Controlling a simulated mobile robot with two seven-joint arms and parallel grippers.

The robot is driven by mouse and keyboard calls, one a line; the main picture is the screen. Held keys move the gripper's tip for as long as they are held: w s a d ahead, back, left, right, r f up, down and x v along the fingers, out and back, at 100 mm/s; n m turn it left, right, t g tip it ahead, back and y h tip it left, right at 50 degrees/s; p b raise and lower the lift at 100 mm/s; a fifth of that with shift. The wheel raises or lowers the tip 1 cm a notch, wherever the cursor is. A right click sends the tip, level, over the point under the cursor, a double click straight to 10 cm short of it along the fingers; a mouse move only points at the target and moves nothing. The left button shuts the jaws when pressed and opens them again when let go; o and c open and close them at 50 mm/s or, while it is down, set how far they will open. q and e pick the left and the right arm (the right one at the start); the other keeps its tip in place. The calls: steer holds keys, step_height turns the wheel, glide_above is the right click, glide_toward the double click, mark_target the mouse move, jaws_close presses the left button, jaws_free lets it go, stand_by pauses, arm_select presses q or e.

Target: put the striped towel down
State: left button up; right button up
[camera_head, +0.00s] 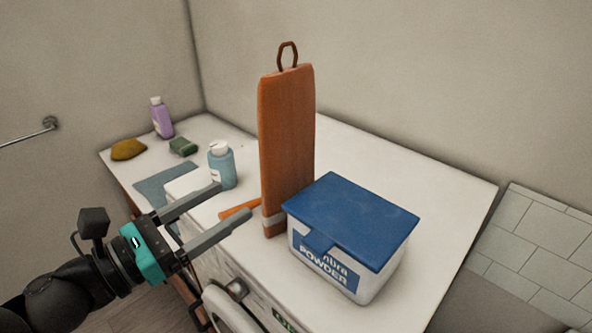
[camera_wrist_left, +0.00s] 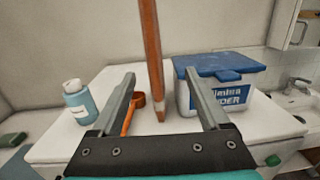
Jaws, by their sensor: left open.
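A blue-grey cloth (camera_head: 160,188) lies flat near the front edge of the white top at the left. It may be the striped towel, but I cannot make out stripes. My left gripper (camera_head: 234,202) is open and empty, to the right of the cloth. In the left wrist view its fingers (camera_wrist_left: 160,80) are spread wide with nothing held between them. My right gripper is not in view.
A blue-lidded powder box (camera_head: 350,225) stands right of the board. A blue bottle (camera_head: 222,167), green sponge (camera_head: 183,147), yellow sponge (camera_head: 128,149) and purple bottle (camera_head: 162,119) stand or lie at the left. The white top (camera_head: 400,180) behind the box is clear.

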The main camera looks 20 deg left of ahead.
mark_target(263, 181)
arm_select(q)
steer(key=shift+n+y, duration=0.3)
steer(key=shift+y, duration=0.1)
steer(key=shift+a+f+p+x, duration=0.1)
steer(key=shift+f+p+x, duration=0.05)
steer(key=shift+x, duration=1.4)
steer(key=shift+a+f+p+x, duration=0.1)
steer(key=shift+p+x, duration=0.05)
steer(key=shift+x, duration=1.4)
steer(key=shift+a+f+p+x, duration=0.1)
steer(key=shift+f+p+x, duration=0.05)
steer(key=shift+x, duration=1.4)
steer(key=shift+f+p+x, duration=0.15)
steer(key=shift+p+x, duration=0.15)
steer(key=shift+x, duration=1.05)
steer(key=shift+f+p+x, duration=0.15)
steer(key=shift+p+x, duration=0.1)
steer(key=shift+x, duration=1.1)
jaws_close()
